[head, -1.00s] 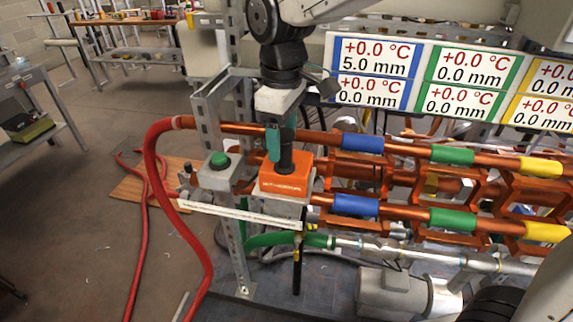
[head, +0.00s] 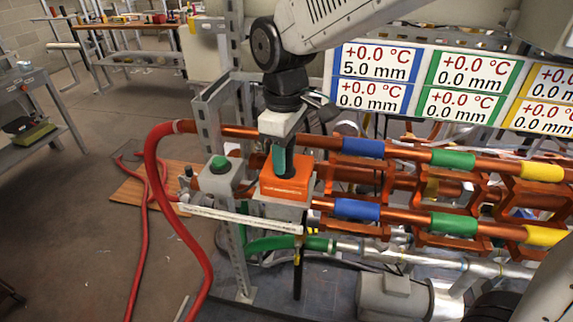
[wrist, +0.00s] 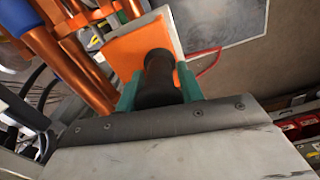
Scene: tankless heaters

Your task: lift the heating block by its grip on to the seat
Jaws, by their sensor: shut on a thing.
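The heating block (head: 286,178) is an orange box with a black upright grip, over a grey base at the left end of the copper pipe rack. My gripper (head: 287,162) comes straight down from above and its green fingers are shut on the black grip. In the wrist view the dark round grip (wrist: 159,78) stands between the two green fingers, with the block's orange top (wrist: 128,52) beyond. The block looks level. I cannot tell which part is the seat, or whether the block touches what is below it.
A grey box with a green button (head: 219,163) stands close left of the block. A pale bar (head: 238,217) runs in front. Copper pipes (head: 405,150) with coloured bands lie to the right, under display panels (head: 470,72). A red hose (head: 190,235) loops at the left.

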